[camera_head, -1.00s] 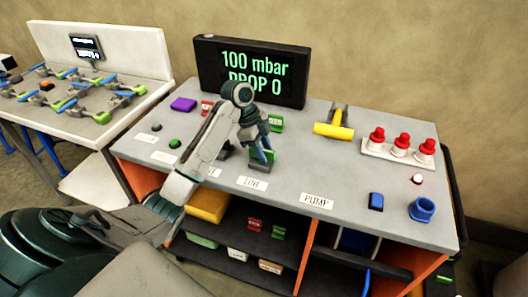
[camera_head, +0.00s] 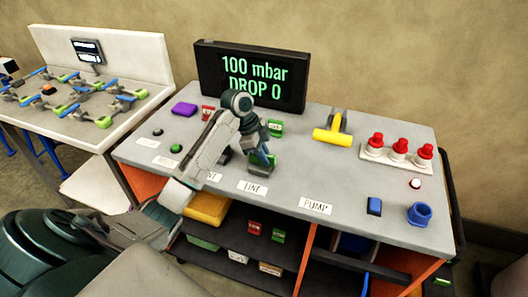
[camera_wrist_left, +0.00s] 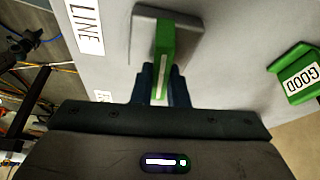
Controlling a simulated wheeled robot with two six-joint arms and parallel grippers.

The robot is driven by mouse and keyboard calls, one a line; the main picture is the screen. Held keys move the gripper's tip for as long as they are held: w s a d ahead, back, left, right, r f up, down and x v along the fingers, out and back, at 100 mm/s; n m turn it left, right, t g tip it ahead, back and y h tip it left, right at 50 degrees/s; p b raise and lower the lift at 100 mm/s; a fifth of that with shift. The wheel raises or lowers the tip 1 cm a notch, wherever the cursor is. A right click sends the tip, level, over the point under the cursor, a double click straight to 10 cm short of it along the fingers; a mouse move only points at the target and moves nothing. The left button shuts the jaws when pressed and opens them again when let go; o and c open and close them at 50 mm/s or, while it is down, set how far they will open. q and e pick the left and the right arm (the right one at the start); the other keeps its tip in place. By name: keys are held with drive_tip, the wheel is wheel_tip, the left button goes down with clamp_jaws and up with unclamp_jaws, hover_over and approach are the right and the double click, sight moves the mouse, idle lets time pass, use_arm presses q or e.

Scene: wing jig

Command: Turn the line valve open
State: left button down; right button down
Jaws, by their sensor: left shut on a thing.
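The line valve (camera_wrist_left: 165,35) is a grey block with a green lever, behind the "LINE" label (camera_wrist_left: 85,25). In the wrist view the lever runs between the dark blue fingers of my left gripper (camera_wrist_left: 161,78), which is shut on it. In the head view my left gripper (camera_head: 258,152) reaches down to the valve block (camera_head: 262,169) behind the "LINE" label (camera_head: 252,187); the gripper partly hides the valve. The display (camera_head: 252,75) reads "100 mbar" and "DROP 0". My right gripper is not in view.
A green "GOOD" block (camera_wrist_left: 296,75) is beside the valve. A yellow T-handle (camera_head: 333,134), red-capped knobs (camera_head: 398,149), a blue block (camera_head: 374,206) and a blue cup (camera_head: 420,214) stand on the right. The bench top (camera_head: 310,170) is clear between them.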

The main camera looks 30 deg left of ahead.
use_arm(q)
drive_tip(key=n+t+y+p, duration=0.1)
drive_tip(key=n+p, duration=0.2)
drive_tip(key=p, duration=0.1)
drive_tip(key=n+y+p, duration=0.1)
drive_tip(key=n+p, duration=0.3)
drive_tip(key=n+t+y+p, duration=0.1)
drive_tip(key=n+p, duration=0.2)
drive_tip(key=p, duration=0.2)
drive_tip(key=shift+w+a+r+n+t, duration=0.1)
drive_tip(key=shift+w+r+n+t, duration=0.05)
drive_tip(key=shift+r+n+t, duration=0.2)
drive_tip(key=shift+a+f+n+y+p, duration=0.15)
drive_tip(key=shift+n+y+p, duration=0.45)
drive_tip(key=shift+n, duration=0.65)
drive_tip(key=shift+f+n+y, duration=0.15)
drive_tip(key=shift+n+y, duration=0.35)
drive_tip(key=shift+n, duration=1.1)
drive_tip(key=shift+a, duration=0.1)
drive_tip(key=c, duration=1.4)
unclamp_jaws()
drive_tip(key=shift+c, duration=0.2)
drive_tip(key=b+v, duration=0.2)
drive_tip(key=v, duration=0.8)
drive_tip(key=shift+r+b, duration=0.3)
drive_tip(key=shift+b, duration=0.05)
